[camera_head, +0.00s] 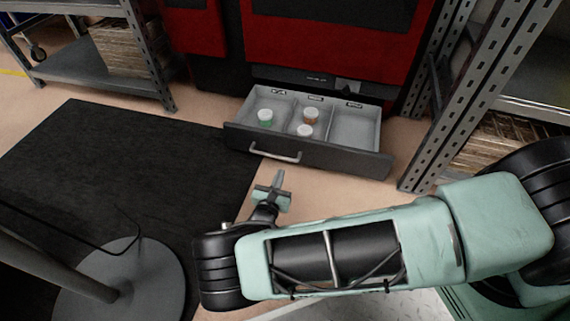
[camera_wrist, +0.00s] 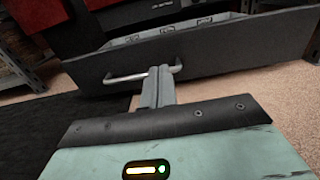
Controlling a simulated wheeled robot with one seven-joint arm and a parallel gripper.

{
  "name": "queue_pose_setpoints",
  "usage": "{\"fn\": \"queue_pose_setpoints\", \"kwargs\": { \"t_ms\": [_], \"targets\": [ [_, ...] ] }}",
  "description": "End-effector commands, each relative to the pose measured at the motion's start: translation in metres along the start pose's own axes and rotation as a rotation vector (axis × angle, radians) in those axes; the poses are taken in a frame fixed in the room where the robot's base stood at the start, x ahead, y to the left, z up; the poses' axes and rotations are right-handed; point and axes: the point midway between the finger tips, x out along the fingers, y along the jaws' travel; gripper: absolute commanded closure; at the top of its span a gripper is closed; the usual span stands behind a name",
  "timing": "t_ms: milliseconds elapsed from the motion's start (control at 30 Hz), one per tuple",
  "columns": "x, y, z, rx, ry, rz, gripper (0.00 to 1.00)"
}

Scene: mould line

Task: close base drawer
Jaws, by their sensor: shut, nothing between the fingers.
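The base drawer (camera_head: 350,163) is pulled out from the foot of the red and black machine. It has a dark front, a light divided tray inside and a bar handle (camera_head: 275,153). My gripper (camera_head: 279,177) is shut and empty, just in front of the drawer's handle side in the head view. In the wrist view, the drawer front (camera_wrist: 215,50) fills the upper part and my shut fingers (camera_wrist: 158,80) point at it, overlapping the handle (camera_wrist: 125,77). I cannot tell whether they touch it.
A metal shelf rack (camera_head: 470,90) stands close on the right, another (camera_head: 85,75) at the back left. A black mat (camera_head: 110,160) covers the left floor. A round grey stand base (camera_head: 125,285) is at lower left.

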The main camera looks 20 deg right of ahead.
Motion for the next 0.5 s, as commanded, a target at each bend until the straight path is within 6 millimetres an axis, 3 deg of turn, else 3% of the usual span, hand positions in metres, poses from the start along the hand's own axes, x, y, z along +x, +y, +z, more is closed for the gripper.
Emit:
{"fn": "queue_pose_setpoints", "kwargs": {
  "t_ms": [500],
  "targets": [
    [0.097,-0.003,-0.004,0.001,0.001,-0.009,1.0]
  ]
}}
